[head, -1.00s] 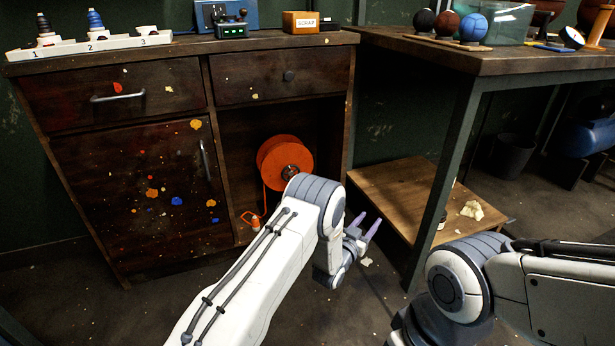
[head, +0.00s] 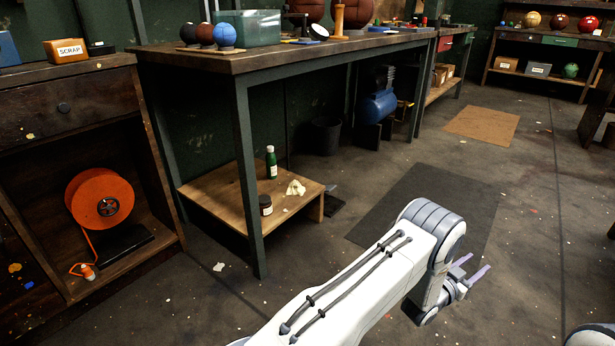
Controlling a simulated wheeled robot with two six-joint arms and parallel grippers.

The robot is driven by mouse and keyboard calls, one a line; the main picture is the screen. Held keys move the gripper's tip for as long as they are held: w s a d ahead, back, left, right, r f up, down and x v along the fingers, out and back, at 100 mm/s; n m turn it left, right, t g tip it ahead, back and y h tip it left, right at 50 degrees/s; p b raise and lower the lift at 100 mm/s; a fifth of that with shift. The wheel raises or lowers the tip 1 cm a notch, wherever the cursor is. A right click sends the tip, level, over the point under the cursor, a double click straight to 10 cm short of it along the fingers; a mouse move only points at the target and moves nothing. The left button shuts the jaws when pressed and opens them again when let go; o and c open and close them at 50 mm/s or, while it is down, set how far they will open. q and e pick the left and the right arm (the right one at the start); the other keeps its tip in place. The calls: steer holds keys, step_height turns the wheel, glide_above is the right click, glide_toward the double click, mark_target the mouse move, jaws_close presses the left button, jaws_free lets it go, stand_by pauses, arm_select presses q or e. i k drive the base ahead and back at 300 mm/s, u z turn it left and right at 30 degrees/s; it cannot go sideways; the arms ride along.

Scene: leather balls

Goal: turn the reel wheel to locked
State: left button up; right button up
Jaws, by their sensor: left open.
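The orange reel (head: 99,198) stands on a dark base inside the open lower bay of the wooden cabinet at the left. Its round wheel faces me, with a dark hub (head: 108,207) in the middle. An orange cord hangs from it to an orange plug (head: 84,270) at the bay's front. My left gripper (head: 474,277) is open and empty, over the floor at the lower right, far from the reel. My right gripper is out of view. I cannot tell the lock setting of the wheel from here.
A workbench (head: 245,62) with dark metal legs stands right of the cabinet. Its low wooden shelf (head: 225,205) holds a green bottle (head: 271,162), a dark jar (head: 265,205) and a crumpled cloth (head: 296,188). A dark mat (head: 400,190) lies on open floor.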

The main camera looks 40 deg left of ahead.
mark_target(108, 206)
steer(key=z, duration=0.65)
steer(key=i, duration=3.1)
steer(key=u, duration=4.35)
steer(key=i, duration=1.65)
